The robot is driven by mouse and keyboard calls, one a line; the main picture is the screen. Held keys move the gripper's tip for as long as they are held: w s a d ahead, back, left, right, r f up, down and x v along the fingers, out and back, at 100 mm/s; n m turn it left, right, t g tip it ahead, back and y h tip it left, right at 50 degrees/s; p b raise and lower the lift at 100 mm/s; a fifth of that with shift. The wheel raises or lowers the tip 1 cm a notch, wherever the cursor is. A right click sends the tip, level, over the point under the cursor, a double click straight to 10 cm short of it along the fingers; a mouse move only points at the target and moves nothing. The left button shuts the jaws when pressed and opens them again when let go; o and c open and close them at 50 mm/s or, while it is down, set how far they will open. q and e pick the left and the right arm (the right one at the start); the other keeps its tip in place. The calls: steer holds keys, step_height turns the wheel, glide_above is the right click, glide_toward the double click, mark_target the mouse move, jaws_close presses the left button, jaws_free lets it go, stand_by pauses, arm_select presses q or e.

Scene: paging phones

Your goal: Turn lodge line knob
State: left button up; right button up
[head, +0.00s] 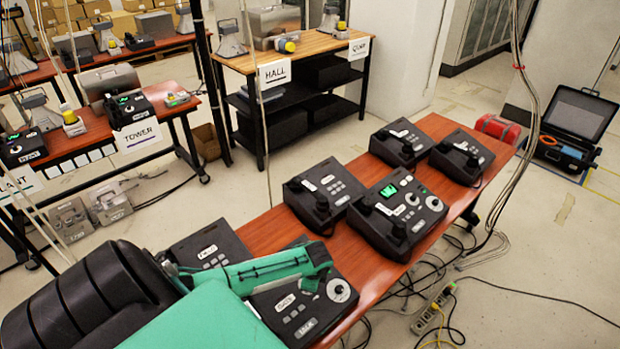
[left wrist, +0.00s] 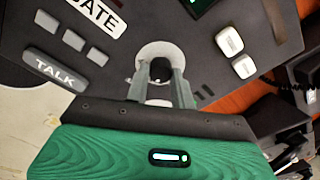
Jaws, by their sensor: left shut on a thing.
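My left gripper (head: 322,281) reaches over the nearest desk phone (head: 300,325) on the long wooden table. The knob also shows beside the gripper in the head view (head: 339,291). The phone's white label (left wrist: 98,12) appears to read GATE, partly cut off, and a grey TALK button (left wrist: 55,69) is near it. My right gripper is not in view.
Several other black phones (head: 323,190) line the wooden table (head: 262,232). Cables and a power strip (head: 430,312) lie on the floor to its right. Behind are tables with signs HALL (head: 274,74) and TOWER (head: 138,136). An open black case (head: 570,128) is at right.

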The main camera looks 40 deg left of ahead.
arm_select(q)
steer(key=o, duration=1)
steer(key=shift+r, duration=0.1)
steer(key=shift+r, duration=0.25)
steer(key=b+v, duration=0.3)
steer(key=v, duration=1)
steer(key=shift+b, duration=0.35)
